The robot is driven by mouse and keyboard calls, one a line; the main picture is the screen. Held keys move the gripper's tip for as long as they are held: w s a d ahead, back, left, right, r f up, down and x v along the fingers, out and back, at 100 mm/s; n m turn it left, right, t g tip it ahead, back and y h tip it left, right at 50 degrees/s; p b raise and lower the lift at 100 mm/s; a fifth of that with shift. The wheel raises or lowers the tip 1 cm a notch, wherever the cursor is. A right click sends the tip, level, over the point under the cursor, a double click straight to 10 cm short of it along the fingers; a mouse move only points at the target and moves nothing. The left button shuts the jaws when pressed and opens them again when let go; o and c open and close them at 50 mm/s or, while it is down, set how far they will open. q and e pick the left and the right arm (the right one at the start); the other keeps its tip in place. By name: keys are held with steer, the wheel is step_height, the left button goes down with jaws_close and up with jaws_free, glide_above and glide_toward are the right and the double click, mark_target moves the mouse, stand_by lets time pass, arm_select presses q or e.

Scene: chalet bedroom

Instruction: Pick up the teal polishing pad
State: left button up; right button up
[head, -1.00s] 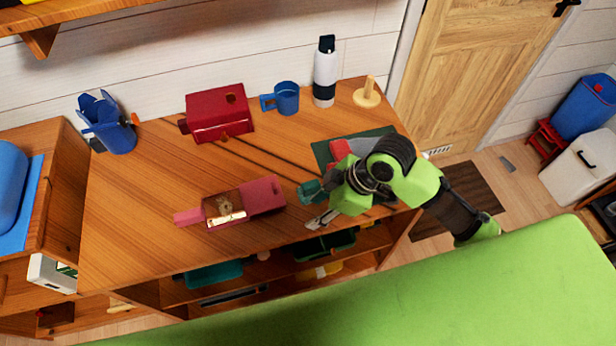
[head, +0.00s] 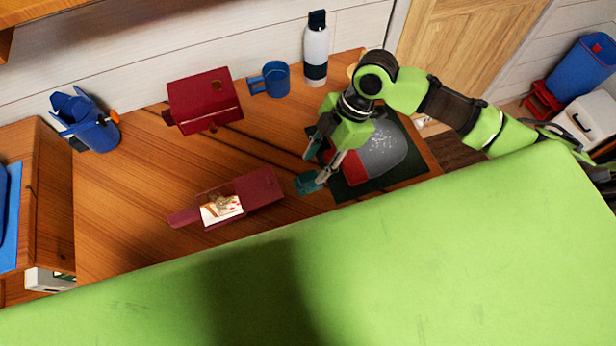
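The small teal polishing pad (head: 306,184) lies on the wooden table, right of the open maroon box. My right gripper (head: 317,165) comes in from the upper right and points down and left. Its two fingers are spread, with nothing seen between them. The nearer fingertip overlaps the pad's right edge in the picture; I cannot tell whether they touch. The other fingertip is farther back, above the tabletop. My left gripper is out of view.
On the table (head: 130,190) are an open maroon box (head: 262,188), another maroon box (head: 203,100), a blue mug (head: 276,79), a white bottle (head: 316,55) and a blue holder (head: 90,125). A grey-and-red item (head: 382,152) lies on a dark green mat (head: 405,172). A green surface (head: 400,260) fills the foreground.

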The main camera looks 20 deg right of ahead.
mark_target(309, 175)
steer(key=shift+a+f, duration=0.2)
steer(key=shift+f, duration=0.15)
steer(key=shift+a+f+p, duration=0.25)
steer(key=shift+f+p, duration=0.15)
steer(key=shift+f, duration=0.15)
steer(key=p+x, duration=0.1)
steer(key=x, duration=0.2)
steer(key=shift+f, duration=0.3)
steer(key=shift+a+f, duration=0.1)
steer(key=shift+f, duration=0.1)
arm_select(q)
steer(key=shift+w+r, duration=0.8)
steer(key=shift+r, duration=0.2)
arm_select(e)
steer(key=c, duration=1)
